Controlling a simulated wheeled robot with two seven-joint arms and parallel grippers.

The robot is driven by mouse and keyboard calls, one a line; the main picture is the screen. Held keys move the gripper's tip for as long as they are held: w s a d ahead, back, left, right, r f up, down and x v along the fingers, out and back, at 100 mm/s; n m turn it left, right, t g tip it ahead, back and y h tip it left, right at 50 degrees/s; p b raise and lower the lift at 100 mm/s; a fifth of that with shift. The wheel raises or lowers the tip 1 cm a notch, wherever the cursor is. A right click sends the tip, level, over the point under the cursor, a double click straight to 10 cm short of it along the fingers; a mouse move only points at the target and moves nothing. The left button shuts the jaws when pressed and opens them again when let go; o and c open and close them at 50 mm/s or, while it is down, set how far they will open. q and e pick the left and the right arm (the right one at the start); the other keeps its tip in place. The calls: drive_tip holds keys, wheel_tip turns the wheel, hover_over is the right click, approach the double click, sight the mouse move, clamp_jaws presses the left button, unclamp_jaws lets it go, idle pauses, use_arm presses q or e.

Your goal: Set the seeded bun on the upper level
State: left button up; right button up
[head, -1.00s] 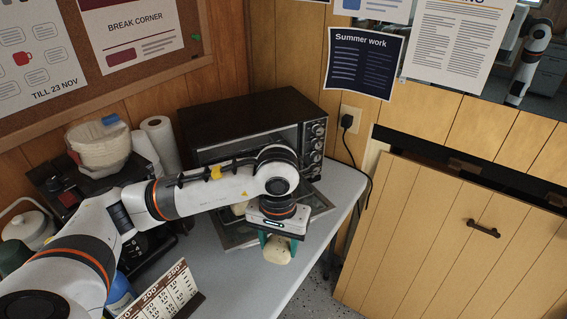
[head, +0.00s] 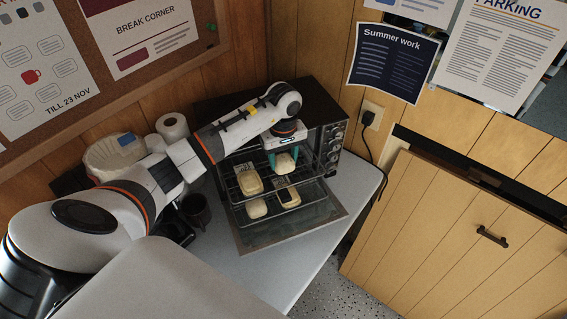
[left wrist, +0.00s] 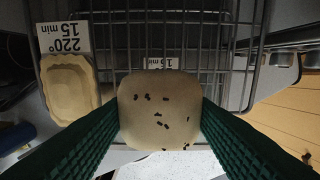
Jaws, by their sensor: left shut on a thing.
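The seeded bun (head: 285,164) is pale with dark specks on top, which show in the left wrist view (left wrist: 158,108). My left gripper (head: 284,156) is shut on it, a green finger on each side. It holds the bun at the right part of the upper wire rack (head: 262,172) of the open oven (head: 225,108). I cannot tell whether the bun touches the rack. A pale fluted pie (head: 249,182) sits on the upper level to the left; it also shows in the left wrist view (left wrist: 70,88). My right gripper is not in view.
The lower level holds a pale bun (head: 257,208) and a dark-topped item (head: 288,196). The oven door (head: 300,231) is folded down over the grey table (head: 244,276). A label reading 220°, 15 min (left wrist: 63,38) is on the rack. A dark mug (head: 196,211) stands left of the oven.

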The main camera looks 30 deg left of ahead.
sight(284, 168)
use_arm(q)
wheel_tip(284, 168, down, 4)
drive_tip(key=shift+w+f+p, duration=0.1)
drive_tip(key=shift+f+p, duration=0.1)
drive_tip(key=shift+p, duration=0.45)
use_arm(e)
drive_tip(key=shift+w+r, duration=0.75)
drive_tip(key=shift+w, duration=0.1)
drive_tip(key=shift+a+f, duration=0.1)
use_arm(q)
drive_tip(key=shift+a+f+b, duration=0.1)
drive_tip(key=shift+f+b, duration=0.1)
drive_tip(key=shift+b, duration=0.15)
drive_tip(key=o, duration=1)
drive_tip(key=shift+r, duration=0.1)
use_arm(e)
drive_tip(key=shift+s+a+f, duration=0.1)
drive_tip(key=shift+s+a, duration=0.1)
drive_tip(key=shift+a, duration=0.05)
